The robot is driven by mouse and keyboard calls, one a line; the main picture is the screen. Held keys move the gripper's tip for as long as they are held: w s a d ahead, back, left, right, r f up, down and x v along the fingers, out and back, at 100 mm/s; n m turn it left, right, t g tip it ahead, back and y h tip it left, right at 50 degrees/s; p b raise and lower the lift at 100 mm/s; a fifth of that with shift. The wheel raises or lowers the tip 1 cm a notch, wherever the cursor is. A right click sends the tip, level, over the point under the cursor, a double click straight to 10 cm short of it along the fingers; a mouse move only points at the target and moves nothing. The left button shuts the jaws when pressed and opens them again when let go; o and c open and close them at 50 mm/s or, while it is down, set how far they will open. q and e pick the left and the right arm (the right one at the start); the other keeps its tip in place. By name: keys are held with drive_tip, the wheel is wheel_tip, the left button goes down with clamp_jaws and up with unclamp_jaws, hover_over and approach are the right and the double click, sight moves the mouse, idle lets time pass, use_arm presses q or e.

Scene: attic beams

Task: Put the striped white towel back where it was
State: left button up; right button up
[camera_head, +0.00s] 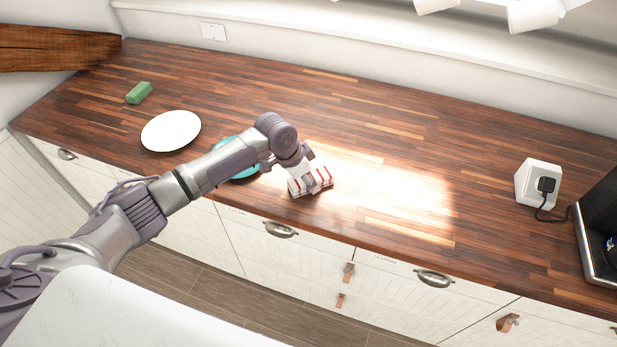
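The striped white towel (323,182) is a small folded bundle with red stripes near the front edge of the wooden counter (400,150). My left gripper (308,182) is right at the towel, over its left and upper part. The gripper's own wrist and the towel hide the fingertips, so I cannot tell whether the fingers are closed on it. The towel appears to rest on the counter or just above it. My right gripper is not in view.
A teal plate (246,174) lies partly hidden behind my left arm. A white plate (171,131) and a green sponge (139,93) lie further left. A white socket box (539,184) and a black appliance (601,235) stand at the right. The counter's middle is clear.

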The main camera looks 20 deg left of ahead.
use_arm(q)
drive_tip(key=shift+o, duration=1.4)
drive_tip(key=b+v, duration=0.1)
drive_tip(key=v, duration=1.1)
drive_tip(key=shift+r+b, duration=0.2)
drive_tip(key=shift+b, duration=0.2)
